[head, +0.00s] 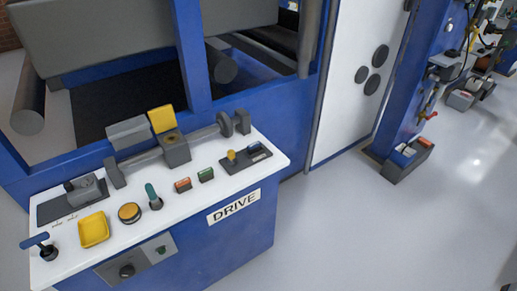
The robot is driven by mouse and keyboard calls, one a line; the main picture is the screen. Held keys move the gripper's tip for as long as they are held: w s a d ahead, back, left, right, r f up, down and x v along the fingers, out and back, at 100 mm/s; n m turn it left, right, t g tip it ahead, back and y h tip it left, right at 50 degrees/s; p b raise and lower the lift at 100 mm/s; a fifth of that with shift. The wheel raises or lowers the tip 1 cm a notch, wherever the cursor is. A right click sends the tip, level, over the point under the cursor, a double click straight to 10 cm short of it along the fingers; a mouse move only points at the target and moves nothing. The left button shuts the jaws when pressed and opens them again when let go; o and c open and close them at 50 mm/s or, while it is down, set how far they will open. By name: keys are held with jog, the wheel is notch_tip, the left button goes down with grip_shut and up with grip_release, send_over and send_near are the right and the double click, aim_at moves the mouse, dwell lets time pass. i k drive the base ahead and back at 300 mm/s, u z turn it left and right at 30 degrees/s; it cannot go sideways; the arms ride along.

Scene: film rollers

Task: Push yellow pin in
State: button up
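A white-topped console (224,203) with a DRIVE label on its blue front stands at the lower left in the head view. A small yellow knob on a short stem (231,155) stands upright near the console's right end, beside a dark plate (247,159). It is the most pin-like yellow thing in view, but I cannot tell for sure that it is the yellow pin. A grey block (175,149) holds a yellow-ringed opening on top, with a raised yellow flap (162,118) behind it. My gripper is not in view.
A yellow tray (94,229), a round yellow-topped button (129,213), a teal-handled lever (153,197) and a blue-handled lever (39,243) sit along the console's front. A grey bar with end discs (207,133) lies at the back. Open floor (400,230) lies to the right.

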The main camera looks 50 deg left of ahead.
aim_at(231, 155)
jog(key=u, duration=2.55)
jog(key=k, duration=0.9)
jog(key=i, duration=0.9)
jog(key=u, duration=0.05)
